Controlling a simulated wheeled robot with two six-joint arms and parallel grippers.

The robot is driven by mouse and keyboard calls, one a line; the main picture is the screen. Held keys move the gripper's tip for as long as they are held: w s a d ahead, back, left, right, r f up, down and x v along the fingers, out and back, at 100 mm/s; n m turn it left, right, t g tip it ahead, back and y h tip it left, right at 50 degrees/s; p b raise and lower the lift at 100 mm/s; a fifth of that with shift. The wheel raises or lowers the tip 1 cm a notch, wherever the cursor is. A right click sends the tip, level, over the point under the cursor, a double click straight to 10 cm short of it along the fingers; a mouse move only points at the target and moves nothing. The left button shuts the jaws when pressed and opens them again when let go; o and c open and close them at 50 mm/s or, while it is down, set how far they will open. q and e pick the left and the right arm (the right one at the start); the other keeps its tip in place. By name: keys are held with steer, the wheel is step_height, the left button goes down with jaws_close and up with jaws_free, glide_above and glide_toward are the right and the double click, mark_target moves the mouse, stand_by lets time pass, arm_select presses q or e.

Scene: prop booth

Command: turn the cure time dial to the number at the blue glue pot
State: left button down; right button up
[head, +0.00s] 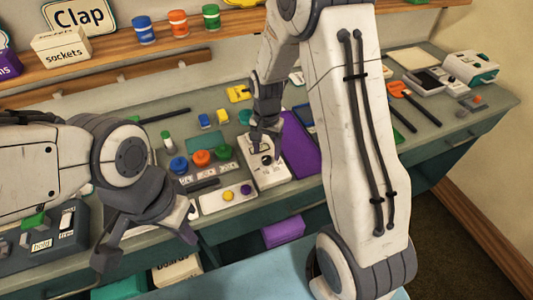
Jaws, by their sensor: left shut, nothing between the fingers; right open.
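A white box (254,172) with a small dark knob (266,160) stands on the bench; its markings are too small to read. My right gripper (265,142) is open, pointing down just over this box and partly covering it. I cannot tell whether it touches the knob. A blue pot (179,165) stands left of the box, in a row with an orange pot (201,158) and a green pot (223,152). Small labels (193,180) lie in front of them, unreadable here. My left gripper (150,236) is shut and empty at the bench's front left.
A white panel (212,202) with yellow and purple buttons lies near the front edge. A purple sheet (300,150) lies right of the box. Blue (144,32), orange (178,25) and green (211,18) tins stand on the shelf. A switch panel (65,255) is at lower left.

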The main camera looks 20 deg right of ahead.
mark_target(266, 160)
steer(key=shift+f, duration=1.4)
jaws_close()
steer(key=shift+n, duration=0.4)
steer(key=n, duration=0.3)
steer(key=shift+n, duration=0.4)
steer(key=n, duration=0.5)
steer(key=shift+p, duration=0.35)
